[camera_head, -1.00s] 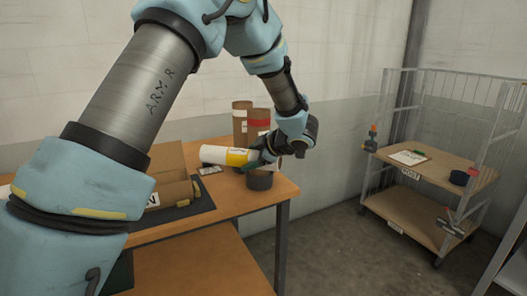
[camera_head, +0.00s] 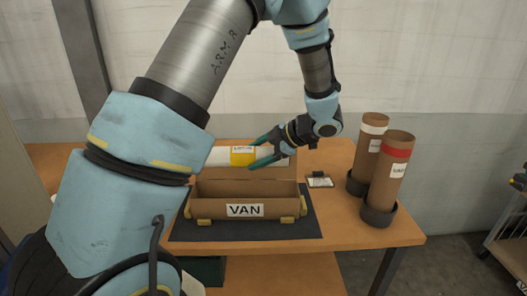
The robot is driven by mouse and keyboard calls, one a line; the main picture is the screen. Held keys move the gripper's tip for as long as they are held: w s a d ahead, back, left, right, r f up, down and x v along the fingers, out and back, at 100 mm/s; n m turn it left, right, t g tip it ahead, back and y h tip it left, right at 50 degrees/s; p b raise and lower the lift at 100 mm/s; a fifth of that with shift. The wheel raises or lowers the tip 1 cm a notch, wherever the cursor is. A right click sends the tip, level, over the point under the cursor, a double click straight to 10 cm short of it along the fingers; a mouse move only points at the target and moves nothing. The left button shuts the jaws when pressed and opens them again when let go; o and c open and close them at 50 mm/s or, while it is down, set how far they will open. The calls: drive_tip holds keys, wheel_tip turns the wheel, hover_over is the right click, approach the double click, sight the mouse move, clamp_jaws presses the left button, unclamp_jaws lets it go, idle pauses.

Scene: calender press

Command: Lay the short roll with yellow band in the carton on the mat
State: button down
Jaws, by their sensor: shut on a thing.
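A short white roll with a yellow band (camera_head: 242,156) is held level by my gripper (camera_head: 262,150). The green-tipped fingers are shut on it around the yellow band, near its right part. The roll is above and behind the open carton (camera_head: 205,209), which carries a VAN label. My arm hides part of the roll's left end. The carton lies on a dark mat (camera_head: 310,229) on the wooden table, with its lid standing up at the back. The carton's inside looks empty from here.
Two brown tubes stand upright in dark cups on the right, one with a white band (camera_head: 369,142) and one with a red band (camera_head: 390,175). A small labelled card (camera_head: 319,180) lies between them and the carton. A wire trolley (camera_head: 507,235) stands at the far right.

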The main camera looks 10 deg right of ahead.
drive_tip(key=shift+f+b, duration=0.4)
drive_tip(key=shift+f, duration=1.55)
drive_tip(key=shift+f+b, duration=2.55)
drive_tip(key=shift+f, duration=0.9)
drive_tip(key=shift+c, duration=0.4)
unclamp_jaws()
drive_tip(key=shift+o, duration=0.4)
drive_tip(key=shift+s+f, duration=0.1)
drive_tip(key=shift+c, duration=1)
drive_tip(key=shift+r, duration=0.2)
